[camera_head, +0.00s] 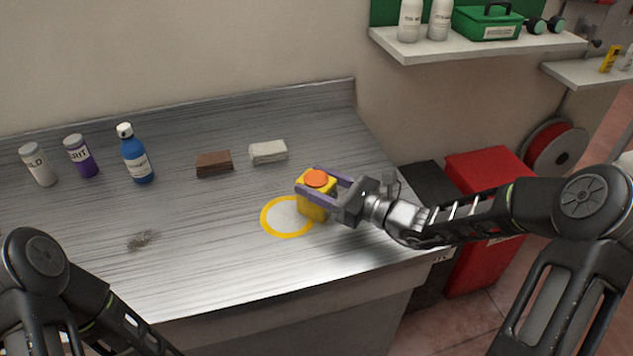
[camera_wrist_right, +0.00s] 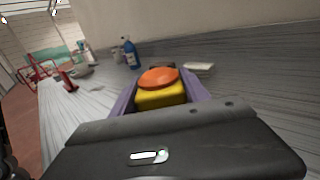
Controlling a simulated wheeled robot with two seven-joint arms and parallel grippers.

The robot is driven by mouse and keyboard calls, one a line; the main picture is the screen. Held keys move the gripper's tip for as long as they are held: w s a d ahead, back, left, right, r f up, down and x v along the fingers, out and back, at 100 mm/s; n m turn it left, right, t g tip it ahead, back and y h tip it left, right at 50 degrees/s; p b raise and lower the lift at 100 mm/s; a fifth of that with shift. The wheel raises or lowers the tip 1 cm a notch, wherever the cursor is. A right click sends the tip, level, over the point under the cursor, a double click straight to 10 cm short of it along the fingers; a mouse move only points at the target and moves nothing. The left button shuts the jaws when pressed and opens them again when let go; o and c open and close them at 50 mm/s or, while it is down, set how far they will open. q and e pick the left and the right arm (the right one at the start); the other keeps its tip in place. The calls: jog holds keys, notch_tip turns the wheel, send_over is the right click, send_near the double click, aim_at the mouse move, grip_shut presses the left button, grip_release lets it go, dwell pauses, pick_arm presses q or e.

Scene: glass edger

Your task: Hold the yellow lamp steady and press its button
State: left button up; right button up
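The yellow lamp (camera_head: 312,208) is a small box with a round orange button (camera_head: 318,178) on top. It stands upright on the steel bench at the right edge of a yellow ring (camera_head: 264,222). My right gripper (camera_head: 323,180) reaches in from the right, with one purple finger on each side of the lamp. In the right wrist view the lamp (camera_wrist_right: 160,98) sits between the fingers, which appear to touch its sides, and its orange button (camera_wrist_right: 158,77) is uncovered. My left arm shows at the lower left, but its gripper is out of view.
On the steel bench (camera_head: 190,235) stand a blue bottle (camera_head: 137,160), a purple bottle (camera_head: 82,158) and a white bottle (camera_head: 38,165). A brown block (camera_head: 214,164) and a pale block (camera_head: 268,152) lie behind the lamp. The bench's front left is mostly clear.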

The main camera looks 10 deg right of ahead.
grip_shut()
pick_arm(q)
grip_shut()
dwell(0.9)
dwell(2.8)
